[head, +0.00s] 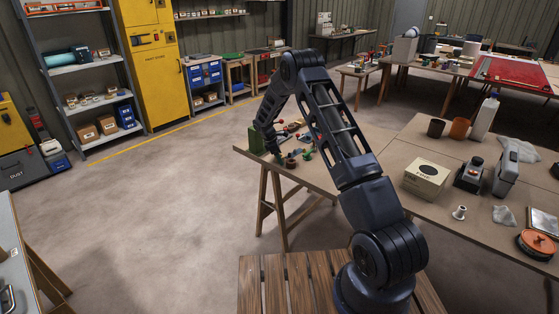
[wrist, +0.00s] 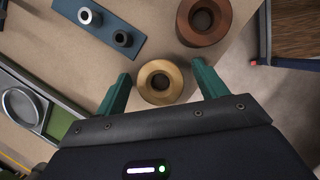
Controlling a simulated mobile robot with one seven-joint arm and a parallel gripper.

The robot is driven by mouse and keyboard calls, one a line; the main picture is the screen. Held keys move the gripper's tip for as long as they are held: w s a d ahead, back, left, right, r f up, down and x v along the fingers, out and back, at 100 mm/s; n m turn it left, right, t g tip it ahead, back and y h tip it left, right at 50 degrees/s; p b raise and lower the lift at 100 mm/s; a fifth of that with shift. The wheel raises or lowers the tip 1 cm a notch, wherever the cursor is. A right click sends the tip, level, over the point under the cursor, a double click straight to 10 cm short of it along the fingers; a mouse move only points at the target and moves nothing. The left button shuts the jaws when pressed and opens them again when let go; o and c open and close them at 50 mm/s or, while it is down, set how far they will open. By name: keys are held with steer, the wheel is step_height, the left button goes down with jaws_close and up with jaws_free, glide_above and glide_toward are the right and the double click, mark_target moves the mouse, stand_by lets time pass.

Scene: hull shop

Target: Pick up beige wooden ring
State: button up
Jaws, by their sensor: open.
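The beige wooden ring (wrist: 160,82) lies on the brown tabletop in the wrist view, near the table's edge. It is round with a dark centre hole. My gripper (wrist: 161,84) is open, with one green finger to the left of the ring and one to the right. The ring shows between the fingertips, and neither finger appears to touch it. How high the fingers are above the table is hard to tell. In the head view my gripper (head: 272,148) is over the far left corner of the table; the beige ring cannot be made out there.
A larger reddish-brown ring (wrist: 204,20) lies beyond the right finger. A blue plate (wrist: 100,28) with two small cylinders lies at upper left. A green and grey tray-like object (wrist: 40,108) is at left. The table edge drops to the floor (wrist: 284,92) at right.

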steer(key=shift+c, duration=0.2)
steer(key=c, duration=1)
